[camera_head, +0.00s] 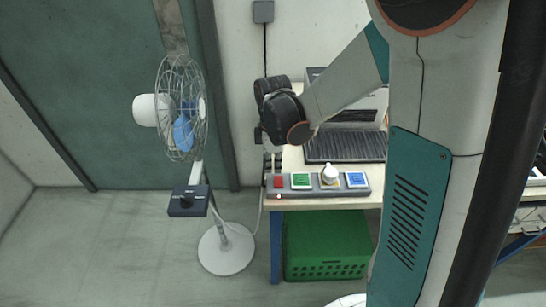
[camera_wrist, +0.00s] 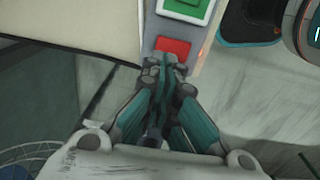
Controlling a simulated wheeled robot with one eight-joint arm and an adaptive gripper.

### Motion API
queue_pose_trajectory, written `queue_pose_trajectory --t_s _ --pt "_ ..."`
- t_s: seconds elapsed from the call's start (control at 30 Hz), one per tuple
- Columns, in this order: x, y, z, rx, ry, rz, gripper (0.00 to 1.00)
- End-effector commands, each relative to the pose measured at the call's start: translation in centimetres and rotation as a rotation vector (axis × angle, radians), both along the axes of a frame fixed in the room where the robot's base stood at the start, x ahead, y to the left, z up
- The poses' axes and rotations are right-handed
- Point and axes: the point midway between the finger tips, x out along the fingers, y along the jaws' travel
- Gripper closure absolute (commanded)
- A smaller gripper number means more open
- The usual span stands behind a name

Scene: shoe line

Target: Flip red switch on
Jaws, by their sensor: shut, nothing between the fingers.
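The red switch (camera_head: 278,182) is a square red button at the left end of a grey control panel (camera_head: 318,192) on the table's front edge. A small red light shows just below it. In the wrist view the red switch (camera_wrist: 173,47) lies just beyond my fingertips. My gripper (camera_wrist: 164,66) is shut and empty, its tips overlapping the switch's near edge in the picture. I cannot tell whether they touch it. In the head view my gripper (camera_head: 272,160) hangs downward just behind the switch, partly hidden by my wrist.
The panel also carries a green switch (camera_head: 301,180), a white knob (camera_head: 329,174) and a blue switch (camera_head: 356,179). A standing fan (camera_head: 182,110) is left of the table. A green crate (camera_head: 327,245) sits below it.

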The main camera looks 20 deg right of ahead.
Motion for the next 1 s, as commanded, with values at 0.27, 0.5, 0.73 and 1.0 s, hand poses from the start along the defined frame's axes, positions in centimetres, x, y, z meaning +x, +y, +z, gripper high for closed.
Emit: queue_pose_trajectory --t_s 0.27,0.5,0.73,1.0 --pt "0.1 0.0 -2.8 0.0 0.0 0.0 1.0" --pt "0.0 0.0 -3.0 0.0 0.0 0.0 1.0" --pt "0.1 0.0 -3.3 0.0 0.0 0.0 1.0" --pt "0.3 -0.1 -3.7 0.0 0.0 0.0 1.0"
